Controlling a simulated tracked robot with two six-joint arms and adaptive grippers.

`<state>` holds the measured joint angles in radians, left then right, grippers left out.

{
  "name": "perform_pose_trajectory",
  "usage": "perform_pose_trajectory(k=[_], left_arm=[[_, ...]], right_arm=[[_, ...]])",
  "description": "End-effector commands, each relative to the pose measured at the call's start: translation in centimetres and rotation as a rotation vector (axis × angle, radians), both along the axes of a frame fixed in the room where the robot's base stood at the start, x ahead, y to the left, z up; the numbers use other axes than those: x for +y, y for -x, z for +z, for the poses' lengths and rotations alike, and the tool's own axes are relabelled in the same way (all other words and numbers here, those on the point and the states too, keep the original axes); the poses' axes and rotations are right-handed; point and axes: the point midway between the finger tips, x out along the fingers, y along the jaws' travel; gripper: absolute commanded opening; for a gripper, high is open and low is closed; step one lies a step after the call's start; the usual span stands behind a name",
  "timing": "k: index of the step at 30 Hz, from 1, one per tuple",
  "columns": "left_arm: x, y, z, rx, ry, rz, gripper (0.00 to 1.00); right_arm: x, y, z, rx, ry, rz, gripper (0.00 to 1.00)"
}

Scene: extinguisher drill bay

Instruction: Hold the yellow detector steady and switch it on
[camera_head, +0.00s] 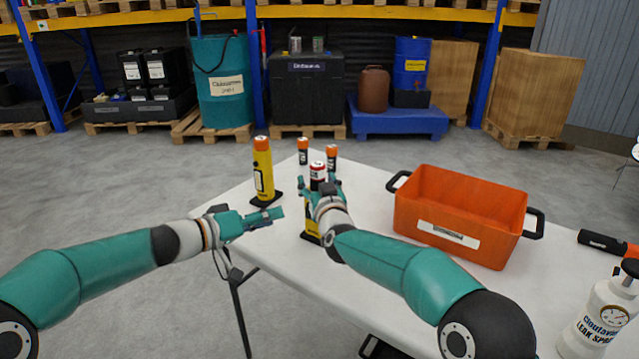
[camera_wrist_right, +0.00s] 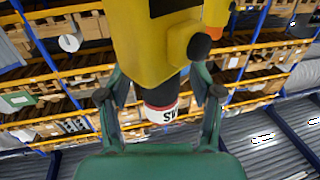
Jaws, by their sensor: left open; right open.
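A yellow detector (camera_head: 311,230) with a black neck and a red, white and black top (camera_head: 318,170) stands upright on the white table (camera_head: 360,283). My right gripper (camera_head: 323,187) is open at its top and hides much of it. In the right wrist view, the yellow body (camera_wrist_right: 155,50) appears upside down, with the white-and-red band between the open fingers (camera_wrist_right: 160,100); a gap shows on both sides. My left gripper (camera_head: 281,213) is open and empty over the table's left edge, to the left of the detector and apart from it.
A yellow cylinder with an orange cap (camera_head: 263,172) stands on a black base behind my left gripper. Two small orange-capped cylinders (camera_head: 303,152) (camera_head: 331,153) stand behind the detector. An orange bin (camera_head: 455,240) is to the right; a white spray bottle (camera_head: 603,318) is front right.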

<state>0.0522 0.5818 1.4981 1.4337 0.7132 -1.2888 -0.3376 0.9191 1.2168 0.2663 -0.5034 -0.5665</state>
Motion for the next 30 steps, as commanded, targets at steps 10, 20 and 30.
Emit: perform_pose_trajectory(k=[10,20,30], left_arm=[[-0.01,0.00,0.00,0.000,0.000,0.000,0.42],[-0.02,-0.01,0.00,0.000,0.000,0.000,0.42],[-0.04,0.00,0.00,0.000,0.000,0.000,0.42]], right_arm=[[-0.01,0.03,0.01,0.000,0.000,0.000,0.30],[-0.01,0.04,0.01,0.000,0.000,0.000,0.36],[-0.03,0.03,0.01,0.000,0.000,0.000,0.64]])
